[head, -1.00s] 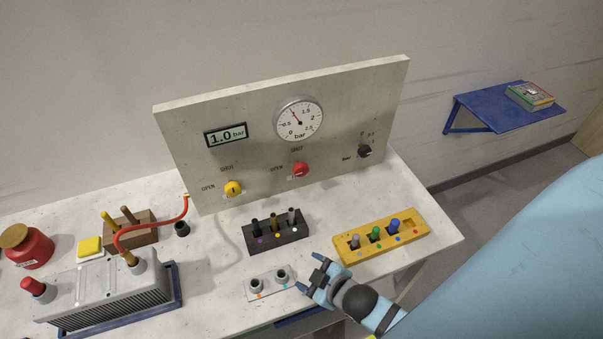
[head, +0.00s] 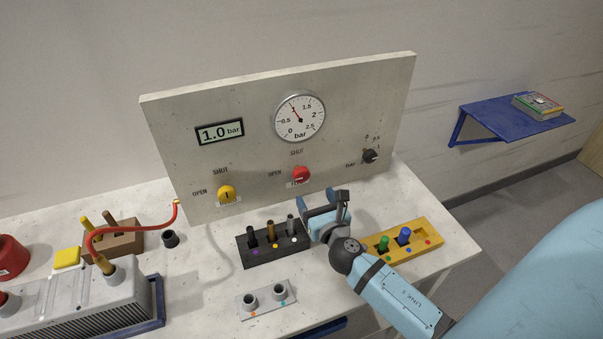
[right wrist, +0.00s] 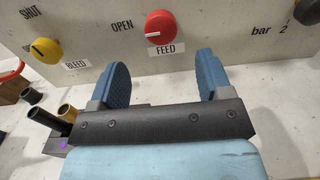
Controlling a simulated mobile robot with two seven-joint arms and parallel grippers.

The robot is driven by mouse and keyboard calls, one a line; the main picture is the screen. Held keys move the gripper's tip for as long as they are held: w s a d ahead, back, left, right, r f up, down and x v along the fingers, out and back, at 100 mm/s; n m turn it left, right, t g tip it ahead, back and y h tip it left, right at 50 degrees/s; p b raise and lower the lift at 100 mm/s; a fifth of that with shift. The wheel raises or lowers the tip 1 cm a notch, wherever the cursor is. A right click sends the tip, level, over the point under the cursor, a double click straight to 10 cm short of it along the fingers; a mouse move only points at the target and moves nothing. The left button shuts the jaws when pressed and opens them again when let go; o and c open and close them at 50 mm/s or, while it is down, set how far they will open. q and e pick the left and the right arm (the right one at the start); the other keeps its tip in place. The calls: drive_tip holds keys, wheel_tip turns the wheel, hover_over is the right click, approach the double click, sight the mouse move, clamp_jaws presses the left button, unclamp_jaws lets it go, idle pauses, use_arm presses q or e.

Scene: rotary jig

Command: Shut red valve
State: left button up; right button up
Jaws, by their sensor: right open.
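The red valve (head: 301,175) is a round knob low on the upright grey panel (head: 370,95). It has OPEN printed to its left and SHUT above. In the right wrist view the red valve (right wrist: 161,27) carries a white line lying roughly level, towards OPEN, with FEED below it. My right gripper (head: 325,198) is open and empty, in front of the panel and just below and right of the red valve. In the right wrist view the fingers (right wrist: 163,80) point at the panel, with the knob ahead between them, apart from both. My left gripper is not in view.
A yellow valve (head: 227,194) sits left of the red one and a black knob (head: 370,156) right. A black peg block (head: 262,252) and yellow block (head: 432,240) stand below.

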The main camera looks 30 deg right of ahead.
sight(303, 177)
drive_tip(key=p+x, duration=0.1)
drive_tip(key=x, duration=0.9)
drive_tip(key=shift+w, duration=0.1)
drive_tip(key=c, duration=0.9)
